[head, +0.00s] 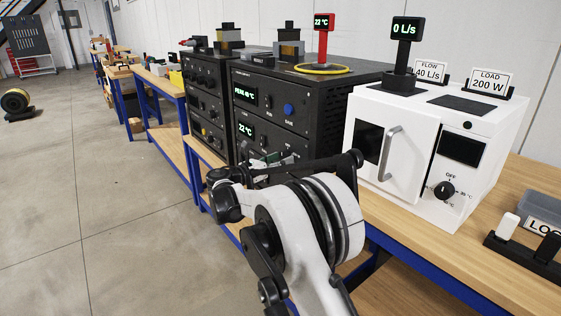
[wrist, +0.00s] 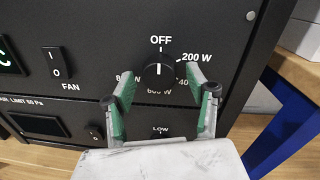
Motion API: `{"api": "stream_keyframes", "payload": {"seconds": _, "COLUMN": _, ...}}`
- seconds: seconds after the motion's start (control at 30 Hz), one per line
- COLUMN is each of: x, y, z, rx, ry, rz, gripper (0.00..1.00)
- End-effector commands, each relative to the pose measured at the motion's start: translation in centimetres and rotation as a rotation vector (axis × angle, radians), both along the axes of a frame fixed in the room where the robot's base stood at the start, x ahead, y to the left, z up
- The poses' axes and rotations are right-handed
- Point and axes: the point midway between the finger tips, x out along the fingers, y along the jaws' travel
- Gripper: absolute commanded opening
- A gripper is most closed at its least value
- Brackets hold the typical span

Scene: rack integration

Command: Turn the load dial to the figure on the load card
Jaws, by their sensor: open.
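The load card (head: 488,82) stands on top of the white cabinet in the head view and reads 200 W. The load dial (wrist: 158,74) is a round black knob on the black rack panel in the wrist view. OFF is above it, 200 W at its upper right, 600 W below; the left label is partly hidden by a finger. I cannot tell for sure where its pointer stands. My gripper (wrist: 161,76) is open, its green-padded fingers on either side of the dial; contact is not clear. In the head view my gripper (head: 268,160) is at the rack front, mostly behind my arm.
A FAN switch (wrist: 56,62) sits left of the dial, and a LOW control (wrist: 160,131) is below, between the fingers. The white cabinet (head: 408,190) with its handle and own dial (head: 444,190) stands right of the black rack (head: 310,105). Floor at the left is open.

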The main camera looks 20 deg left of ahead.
Motion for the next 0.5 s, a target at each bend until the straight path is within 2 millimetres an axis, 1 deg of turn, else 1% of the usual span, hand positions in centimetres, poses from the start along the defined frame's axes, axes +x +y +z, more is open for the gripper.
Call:
{"api": "stream_keyframes", "payload": {"seconds": 0.27, "x": 0.1, "y": -0.04, "z": 0.01, "rx": 0.0, "ry": 0.0, "rz": 0.0, "gripper": 0.52}}
{"api": "stream_keyframes", "payload": {"seconds": 0.37, "x": 0.09, "y": -0.04, "z": 0.01, "rx": 0.0, "ry": 0.0, "rz": 0.0, "gripper": 0.4}}
{"api": "stream_keyframes", "payload": {"seconds": 0.5, "x": 0.08, "y": -0.03, "z": 0.0, "rx": 0.0, "ry": 0.0, "rz": 0.0, "gripper": 0.21}}
